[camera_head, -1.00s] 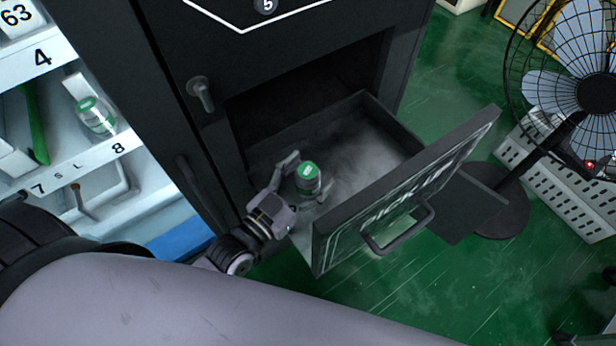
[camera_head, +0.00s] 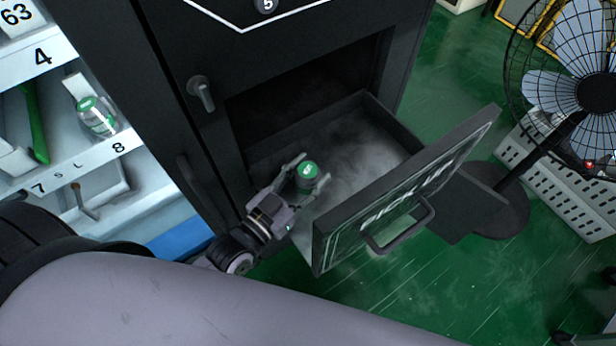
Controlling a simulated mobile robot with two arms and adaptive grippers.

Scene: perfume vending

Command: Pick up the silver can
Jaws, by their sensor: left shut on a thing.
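The silver can (camera_head: 307,179) has a green lid and stands in the open pick-up drawer, near the drawer's left front corner. My left gripper (camera_head: 310,170) reaches in from the lower left and is shut on the can, one finger on each side of it. The lid faces up towards the camera. The lower part of the can is partly hidden by the gripper. My right gripper is not in view.
The drawer's front panel (camera_head: 410,190) with its handle stands close to the right of my gripper. The black cabinet (camera_head: 200,45) rises behind. A shelf at left holds another green-lidded can (camera_head: 97,117). A fan (camera_head: 590,92) stands at right on green floor.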

